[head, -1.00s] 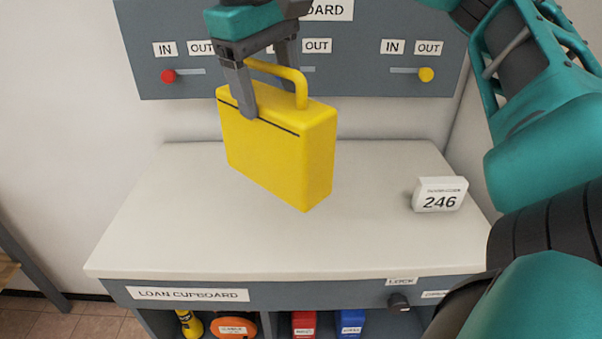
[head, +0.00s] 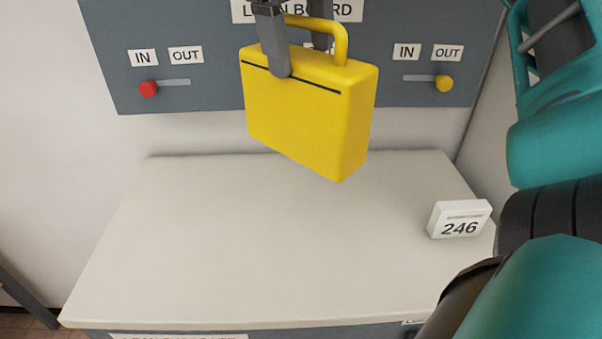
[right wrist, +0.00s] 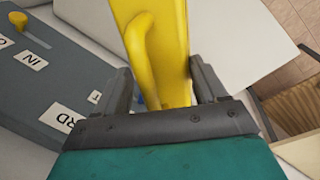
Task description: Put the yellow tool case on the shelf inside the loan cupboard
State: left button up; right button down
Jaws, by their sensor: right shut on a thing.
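The yellow tool case (head: 305,115) hangs upright in the air above the worktop, in front of the grey board. My right gripper (head: 297,55) comes from above and is shut on the case at its handle; the upper part of the gripper is cut off by the picture's top edge. In the right wrist view the case (right wrist: 178,50) sits between the two fingers (right wrist: 165,88). The loan cupboard (head: 270,334) is under the worktop; only its top front edge and part of its label show. Its shelf is out of view. My left gripper is not in view.
The white worktop (head: 250,240) is mostly clear. A white block marked 246 (head: 459,220) stands at its right side. The board (head: 200,85) behind has a red slider knob (head: 148,89) at left and a yellow one (head: 444,84) at right. A wall closes the right side.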

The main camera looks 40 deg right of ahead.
send_over(301, 150)
jog(key=w+d, duration=0.3)
jog(key=f, duration=0.7)
jog(key=shift+s+a+f, duration=0.1)
jog(key=shift+a, duration=0.1)
notch_tip(301, 150, down, 8)
jog(key=b, duration=0.4)
jog(key=shift+f, duration=0.25)
jog(key=shift+f+b, duration=0.5)
jog(key=shift+f, duration=1.1)
jog(key=shift+f, duration=0.15)
jog(key=shift+c, duration=0.3)
grip_release()
